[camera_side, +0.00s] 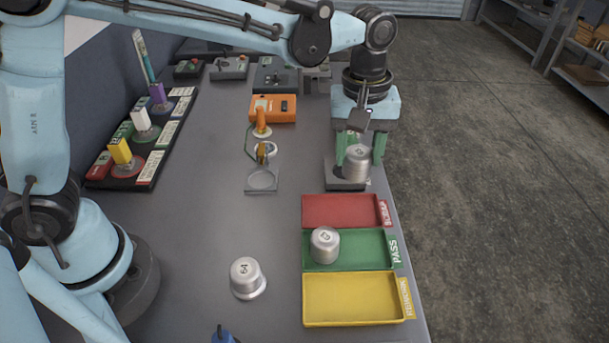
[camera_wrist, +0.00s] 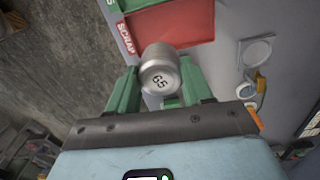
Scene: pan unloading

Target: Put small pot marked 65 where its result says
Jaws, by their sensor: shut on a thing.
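The small silver pot marked 65 (camera_wrist: 160,78) is between the two green fingers of my gripper (camera_wrist: 158,88), which is shut on it. In the side view this pot (camera_side: 356,163) is at a dark grey block (camera_side: 345,184) near the table's right edge, with my gripper (camera_side: 361,152) around it. I cannot tell whether the pot touches the block. Three trays lie in front of it: red SCRAP (camera_side: 335,211), green PASS (camera_side: 365,250) and yellow (camera_side: 350,299), whose label is hard to read. The red tray also shows in the wrist view (camera_wrist: 185,22).
Another silver pot (camera_side: 325,245) sits in the green tray. A pot marked 64 (camera_side: 246,279) stands on the table left of the yellow tray. An orange meter (camera_side: 273,108) and a grey ring stand (camera_side: 262,180) are mid-table. A rack with colored handles (camera_side: 128,180) is at left.

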